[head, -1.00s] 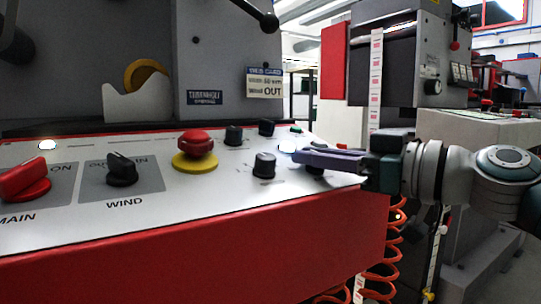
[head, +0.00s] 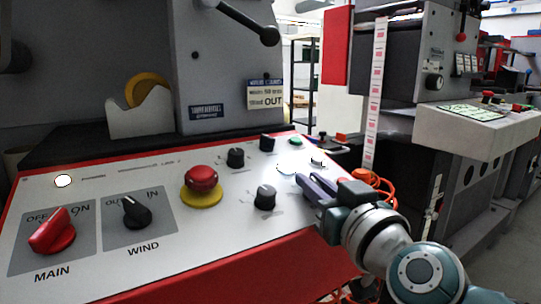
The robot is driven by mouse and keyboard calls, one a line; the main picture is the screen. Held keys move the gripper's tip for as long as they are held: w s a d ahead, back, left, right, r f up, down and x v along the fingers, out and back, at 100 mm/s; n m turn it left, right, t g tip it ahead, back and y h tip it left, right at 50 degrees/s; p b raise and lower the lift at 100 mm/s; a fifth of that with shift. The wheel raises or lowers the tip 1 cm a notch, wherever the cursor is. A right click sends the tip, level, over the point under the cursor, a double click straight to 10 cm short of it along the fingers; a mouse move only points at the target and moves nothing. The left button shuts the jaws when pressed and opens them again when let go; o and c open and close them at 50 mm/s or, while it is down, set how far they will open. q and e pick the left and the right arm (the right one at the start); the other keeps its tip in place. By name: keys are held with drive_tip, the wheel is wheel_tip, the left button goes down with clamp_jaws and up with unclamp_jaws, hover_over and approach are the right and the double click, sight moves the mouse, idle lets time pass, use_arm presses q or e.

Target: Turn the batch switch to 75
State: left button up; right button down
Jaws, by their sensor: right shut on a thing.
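My right gripper (head: 311,184) reaches in from the right over the right end of the sloping white control panel (head: 110,165). Its grey-violet fingers are shut on a panel knob, taken as the batch switch. The fingers cover this knob, so its pointer and the 75 mark cannot be read. My left gripper is not in view.
Close by on the panel are a black knob (head: 265,197), two more black knobs behind it (head: 235,158) (head: 267,143), a green button (head: 296,141) and a red stop button (head: 202,179). The WIND switch (head: 136,212) and red MAIN switch (head: 52,232) are further left.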

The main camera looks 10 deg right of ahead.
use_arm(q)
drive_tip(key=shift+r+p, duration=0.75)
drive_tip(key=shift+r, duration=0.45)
use_arm(e)
drive_tip(key=shift+m+h, duration=0.8)
drive_tip(key=shift+h, duration=0.3)
drive_tip(key=c, duration=0.9)
unclamp_jaws()
drive_tip(key=shift+o, duration=0.2)
